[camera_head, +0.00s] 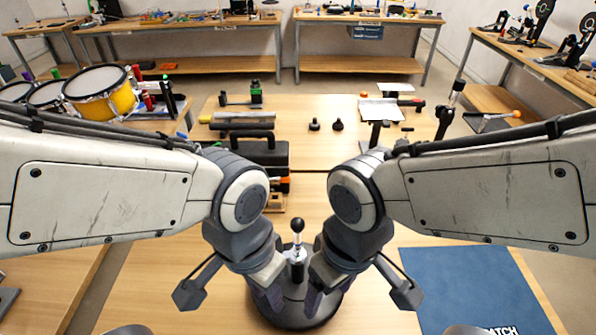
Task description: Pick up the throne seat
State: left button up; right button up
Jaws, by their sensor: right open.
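A black round disc (296,319) lies on the near table at the bottom middle, and it looks like the throne seat. A short shiny post with a black ball on top (298,240) stands up at its middle. My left gripper (268,301) points down over the left part of the disc, beside the post. Its finger gap is not clear. My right gripper (318,300) points down over the right part, open, on the other side of the post. I cannot tell whether either gripper touches the disc. The grippers hide parts of its rim.
A blue mat (470,285) lies on the table at the right. A black case (250,150) and small parts stand farther back. Yellow drums (100,92) are at the left. Workbenches line the back and right. The table around the disc is mostly clear.

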aim_at(293, 286)
jog(key=u, duration=0.35)
jog(key=k, duration=0.5)
jog(key=u, duration=1)
jog(key=k, duration=0.8)
jog(key=u, duration=0.8)
jog(key=i, duration=1.25)
jog(key=z, duration=1.2)
jog(key=i, duration=0.4)
jog(key=z, duration=0.5)
